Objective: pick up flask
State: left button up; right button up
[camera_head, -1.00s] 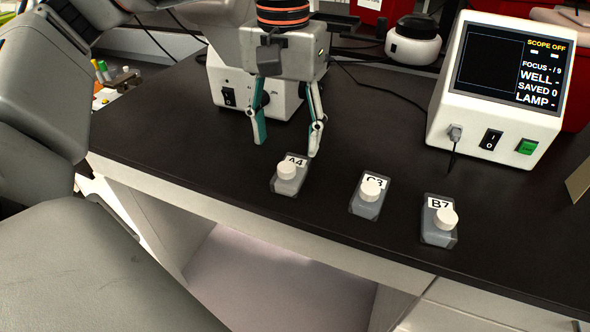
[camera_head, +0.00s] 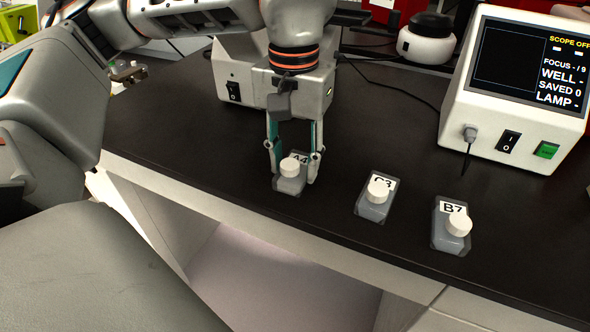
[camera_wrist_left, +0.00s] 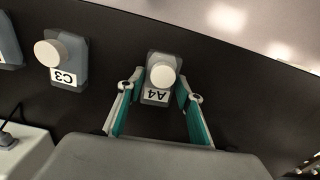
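Three small grey flasks with white caps stand in a row on the black bench top. They are labelled A4 (camera_head: 289,183), C3 (camera_head: 374,209) and B7 (camera_head: 450,239). My left gripper (camera_head: 294,172) points down over flask A4, with one finger on either side of it. In the left wrist view, flask A4 (camera_wrist_left: 158,95) stands upright between the fingertips, with what look like slight gaps at its sides. Flask C3 (camera_wrist_left: 67,74) also shows there, beside the gripper. My right gripper is not in view.
The black bench (camera_head: 400,135) is clear between the flasks and the white screen unit (camera_head: 509,120) at the right. A white device (camera_head: 232,75) stands behind my left gripper. The bench's front edge runs close in front of the flasks.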

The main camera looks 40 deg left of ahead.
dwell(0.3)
pick_arm(q)
jog(key=shift+r, duration=0.6)
notch_tip(320, 180, up, 19)
jog(key=p, duration=0.5)
jog(key=shift+p, duration=0.35)
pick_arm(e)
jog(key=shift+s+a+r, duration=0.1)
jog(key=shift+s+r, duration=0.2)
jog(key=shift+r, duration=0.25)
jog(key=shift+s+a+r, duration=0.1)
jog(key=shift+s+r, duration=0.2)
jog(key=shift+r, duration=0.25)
